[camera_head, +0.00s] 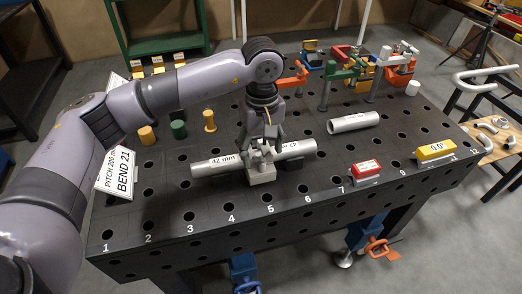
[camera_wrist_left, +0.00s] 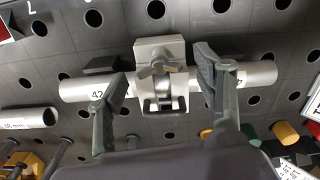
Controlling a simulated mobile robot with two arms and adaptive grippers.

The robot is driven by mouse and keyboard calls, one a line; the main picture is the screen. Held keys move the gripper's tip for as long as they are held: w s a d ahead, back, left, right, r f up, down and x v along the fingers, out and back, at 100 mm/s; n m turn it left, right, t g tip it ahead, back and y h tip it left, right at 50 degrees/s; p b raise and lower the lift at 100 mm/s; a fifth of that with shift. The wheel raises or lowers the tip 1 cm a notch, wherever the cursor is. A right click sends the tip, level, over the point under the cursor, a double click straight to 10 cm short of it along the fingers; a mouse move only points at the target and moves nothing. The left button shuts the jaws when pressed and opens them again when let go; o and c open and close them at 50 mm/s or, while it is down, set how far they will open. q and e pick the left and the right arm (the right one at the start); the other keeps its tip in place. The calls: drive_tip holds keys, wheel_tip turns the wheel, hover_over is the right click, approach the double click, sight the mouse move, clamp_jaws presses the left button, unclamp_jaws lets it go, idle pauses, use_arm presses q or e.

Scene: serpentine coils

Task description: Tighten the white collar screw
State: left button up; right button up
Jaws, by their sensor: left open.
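A pale grey-white collar block (camera_head: 262,176) sits on the dark perforated table around a silver tube (camera_head: 215,167) marked "42 mm". In the left wrist view the collar (camera_wrist_left: 150,48) carries a grey winged screw knob (camera_wrist_left: 158,68) at the middle of the tube (camera_wrist_left: 258,75). My left gripper (camera_head: 262,140) hangs right above the collar, pointing down. In the left wrist view its open fingers (camera_wrist_left: 165,75) stand on either side of the knob, with visible gaps and nothing between them gripped. In the head view the gripper partly hides the knob. My right gripper is not seen.
A loose tube (camera_head: 353,122) lies behind to the right. A red block (camera_head: 366,169) and yellow "0.9°" gauge (camera_head: 435,151) stand along the right front. Yellow and green pegs (camera_head: 178,129) and a "BEND 21" sign (camera_head: 118,172) are at the left. Coloured clamps (camera_head: 340,75) stand at the back.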

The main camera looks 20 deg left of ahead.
use_arm(q)
wheel_tip(320, 180, up, 11)
idle(0.3)
idle(0.4)
